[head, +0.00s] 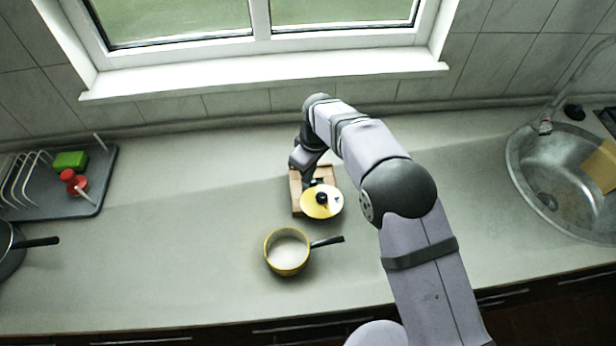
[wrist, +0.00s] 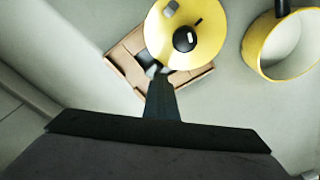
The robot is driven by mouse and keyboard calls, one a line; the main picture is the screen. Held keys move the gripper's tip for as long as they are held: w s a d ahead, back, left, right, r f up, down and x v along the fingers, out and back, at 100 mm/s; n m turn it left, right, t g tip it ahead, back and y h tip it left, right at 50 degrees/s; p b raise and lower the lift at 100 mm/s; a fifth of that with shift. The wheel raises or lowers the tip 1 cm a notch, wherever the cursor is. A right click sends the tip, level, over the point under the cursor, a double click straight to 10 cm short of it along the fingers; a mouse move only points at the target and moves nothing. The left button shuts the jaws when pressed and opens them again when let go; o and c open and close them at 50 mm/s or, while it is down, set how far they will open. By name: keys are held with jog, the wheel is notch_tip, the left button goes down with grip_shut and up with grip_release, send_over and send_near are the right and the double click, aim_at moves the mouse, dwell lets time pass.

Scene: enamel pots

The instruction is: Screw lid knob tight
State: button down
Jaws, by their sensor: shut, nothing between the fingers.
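A round yellow lid (head: 318,211) lies on a wooden block or stand at the counter's middle. Its black knob (head: 321,197) stands near the lid's centre. In the wrist view the lid (wrist: 206,50) is at the top centre, with the knob (wrist: 185,39) upright-looking from above; whether it is tight cannot be seen. My gripper (head: 309,183) is at the lid's far left edge, behind the knob. In the wrist view the gripper (wrist: 157,74) is shut and empty, with its tip just below the lid, apart from the knob.
The wooden stand (wrist: 124,62) is partly hidden under the lid. A yellow pot (head: 287,262) with a dark handle stands in front. A drying rack (head: 78,207) is at left, a sink (head: 545,170) at right. The counter between is mostly free.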

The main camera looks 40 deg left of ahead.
jog(key=shift+f+m, duration=0.1)
jog(key=shift+m, duration=0.2)
jog(key=m, duration=0.4)
jog(key=shift+t, duration=0.3)
jog(key=m, duration=0.4)
jog(key=shift+m, duration=0.3)
jog(key=m, duration=0.4)
jog(key=shift+m+t+h, duration=0.3)
jog(key=shift+t+h, duration=0.1)
jog(key=m, duration=0.4)
jog(key=shift+m+h, duration=0.3)
jog(key=c, duration=0.8)
grip_release()
jog(key=shift+d, duration=0.1)
jog(key=shift+c, duration=0.2)
